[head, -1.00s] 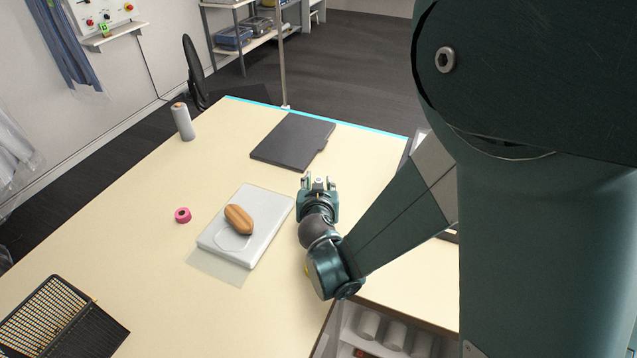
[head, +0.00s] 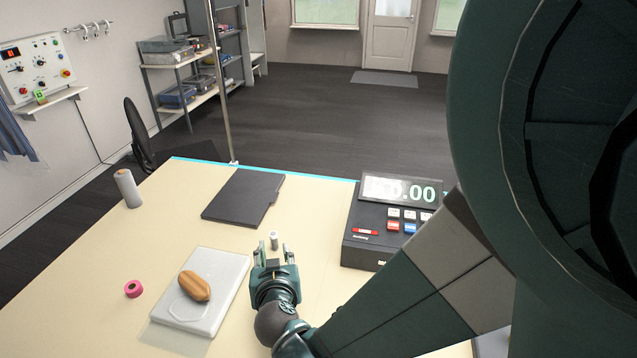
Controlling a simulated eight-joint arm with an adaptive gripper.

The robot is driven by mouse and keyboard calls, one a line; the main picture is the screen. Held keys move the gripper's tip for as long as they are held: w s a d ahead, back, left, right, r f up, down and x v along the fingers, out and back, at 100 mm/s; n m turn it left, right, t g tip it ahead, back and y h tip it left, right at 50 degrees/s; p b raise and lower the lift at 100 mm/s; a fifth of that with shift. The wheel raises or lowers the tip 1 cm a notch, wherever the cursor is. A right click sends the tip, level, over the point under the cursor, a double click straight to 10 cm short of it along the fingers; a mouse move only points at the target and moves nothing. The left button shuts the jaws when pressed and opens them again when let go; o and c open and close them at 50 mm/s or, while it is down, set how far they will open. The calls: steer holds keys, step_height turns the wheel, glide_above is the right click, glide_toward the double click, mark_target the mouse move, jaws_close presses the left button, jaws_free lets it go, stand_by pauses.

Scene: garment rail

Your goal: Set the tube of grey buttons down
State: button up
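The tube (head: 274,239) is a small, pale grey cylinder, seen upright at the tips of my gripper. Its buttons are too small to make out. My gripper (head: 273,250) points away from me, low over the table, between the white slab and the cash register. Its two fingers are spread, with a thin gap visible on each side of the tube, so it looks open. The tube's lower end is partly behind the gripper, and I cannot clearly see its contact with the cream table (head: 310,290).
Left of my gripper, a brown oblong object (head: 195,286) lies on a white slab (head: 222,300). A black cash register (head: 372,246) stands close on the right.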

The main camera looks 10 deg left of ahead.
steer(key=shift+s+d+r, duration=0.1)
steer(key=shift+s, duration=0.05)
stand_by(0.8)
steer(key=w+d+r+m+g+h, duration=0.15)
steer(key=d+r, duration=0.25)
steer(key=d, duration=1)
steer(key=w+d+r+m+g+h, duration=0.1)
steer(key=w+d+r+h, duration=0.15)
steer(key=d, duration=1.15)
steer(key=s+d+r+m+g, duration=0.1)
steer(key=s+d+r, duration=0.1)
steer(key=s+d, duration=0.6)
steer(key=s+d+r+m+g+h, duration=0.1)
steer(key=s+d+r+g, duration=0.1)
steer(key=s+d, duration=0.7)
steer(key=shift+d+r, duration=0.55)
steer(key=shift+d, duration=1.1)
steer(key=shift+s, duration=0.1)
